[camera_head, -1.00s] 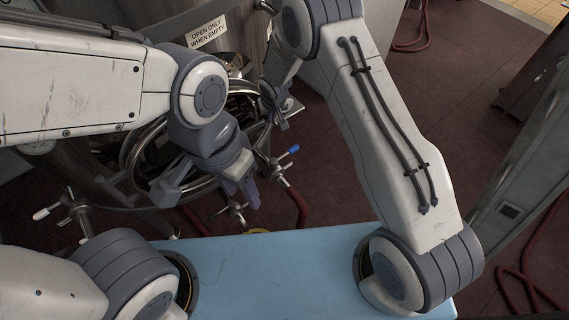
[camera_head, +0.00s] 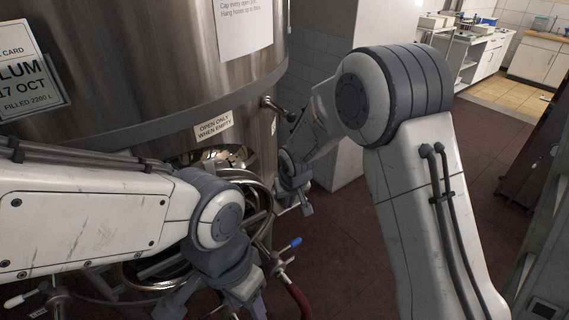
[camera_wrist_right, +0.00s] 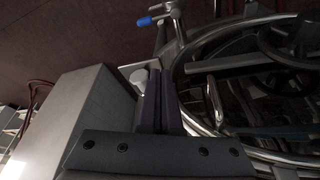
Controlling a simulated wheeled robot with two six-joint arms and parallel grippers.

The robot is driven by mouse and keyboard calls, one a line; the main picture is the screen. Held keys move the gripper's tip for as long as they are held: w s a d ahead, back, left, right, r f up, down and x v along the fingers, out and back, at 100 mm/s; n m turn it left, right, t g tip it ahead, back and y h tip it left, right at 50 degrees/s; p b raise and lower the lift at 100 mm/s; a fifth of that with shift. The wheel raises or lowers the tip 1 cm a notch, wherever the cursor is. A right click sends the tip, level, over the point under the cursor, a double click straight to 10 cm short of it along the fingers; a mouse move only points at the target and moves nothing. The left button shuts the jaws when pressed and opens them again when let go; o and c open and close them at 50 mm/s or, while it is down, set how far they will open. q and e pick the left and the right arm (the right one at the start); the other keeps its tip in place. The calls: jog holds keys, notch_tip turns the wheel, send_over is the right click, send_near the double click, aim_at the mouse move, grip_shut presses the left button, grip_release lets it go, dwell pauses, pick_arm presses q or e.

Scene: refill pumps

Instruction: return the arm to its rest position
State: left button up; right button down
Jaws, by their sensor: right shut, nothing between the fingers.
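My left arm comes in from the left. Its gripper (camera_head: 225,296) is in front of the hatch, low in the head view, with the fingertips cut off by the bottom edge.
The steel tank (camera_head: 150,60) fills the upper left, with an "open only when empty" label (camera_head: 214,127). A blue-handled valve (camera_head: 290,245) is below the right gripper. A pale pillar (camera_head: 345,165) stands behind my right arm. Dark red floor (camera_head: 345,260) is clear between tank and arm.

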jog(key=s+r+n+g+b, duration=0.1)
jog(key=s+r, duration=0.3)
jog(key=s, duration=1.2)
jog(key=s+d+r+n+g+b, duration=0.1)
jog(key=s+r+n+g+b, duration=0.1)
jog(key=s, duration=1.4)
notch_tip(320, 180, up, 2)
jog(key=shift+s+r+n+g, duration=0.25)
jog(key=shift+n+g, duration=0.35)
jog(key=shift+n, duration=0.4)
jog(key=c, duration=1.5)
grip_release()
jog(key=shift+c, duration=0.2)
